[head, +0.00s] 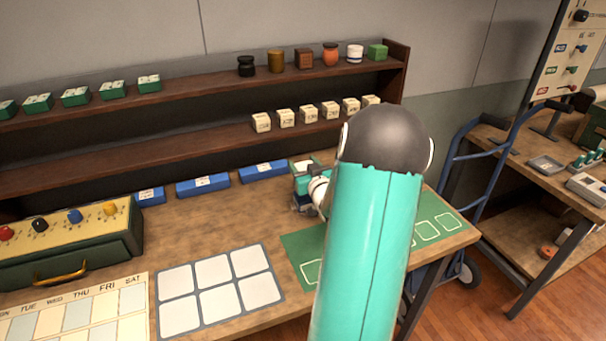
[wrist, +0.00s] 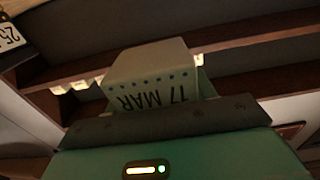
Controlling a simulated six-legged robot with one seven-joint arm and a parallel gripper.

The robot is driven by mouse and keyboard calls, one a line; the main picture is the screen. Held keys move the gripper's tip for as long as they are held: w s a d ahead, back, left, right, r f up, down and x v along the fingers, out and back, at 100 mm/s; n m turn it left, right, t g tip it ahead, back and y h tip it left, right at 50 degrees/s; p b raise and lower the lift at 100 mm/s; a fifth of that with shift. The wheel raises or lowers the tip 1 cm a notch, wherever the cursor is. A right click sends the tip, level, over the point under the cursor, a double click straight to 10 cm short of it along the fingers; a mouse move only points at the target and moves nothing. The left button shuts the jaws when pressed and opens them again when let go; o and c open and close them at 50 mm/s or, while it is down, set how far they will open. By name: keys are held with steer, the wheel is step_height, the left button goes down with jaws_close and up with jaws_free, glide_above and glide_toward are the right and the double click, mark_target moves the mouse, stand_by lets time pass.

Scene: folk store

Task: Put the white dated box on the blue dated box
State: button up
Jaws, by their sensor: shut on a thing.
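My gripper (head: 306,186) is shut on the white dated box (wrist: 150,75). In the wrist view its pale face reads "17 MAR" upside down, with a row of dots. My dark finger edge (wrist: 170,122) hides its near part. In the head view my gripper is low at the back of the workbench, just right of the blue dated boxes; the held box is mostly hidden there. Blue dated boxes stand in a row under the lower shelf: one at left (head: 150,196), one in the middle (head: 203,184) and one at right (head: 263,171), nearest my gripper. Their dates are unreadable.
Several white dated cubes (head: 308,114) stand on the lower shelf (head: 150,162). Green boxes (head: 75,96) and jars (head: 276,61) stand on the upper shelf. A green knobbed case (head: 75,235) is at left. A grid mat (head: 220,290) and a green mat (head: 440,226) lie on the bench.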

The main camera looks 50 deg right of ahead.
steer(key=shift+w+f, duration=0.15)
steer(key=shift+f, duration=0.7)
steer(key=shift+w+f, duration=0.1)
steer(key=shift+f, duration=0.75)
steer(key=shift+f, duration=0.5)
steer(key=shift+f, duration=0.1)
steer(key=o, duration=1.1)
steer(key=shift+r, duration=0.2)
steer(key=v, duration=1.2)
steer(key=shift+r, duration=0.4)
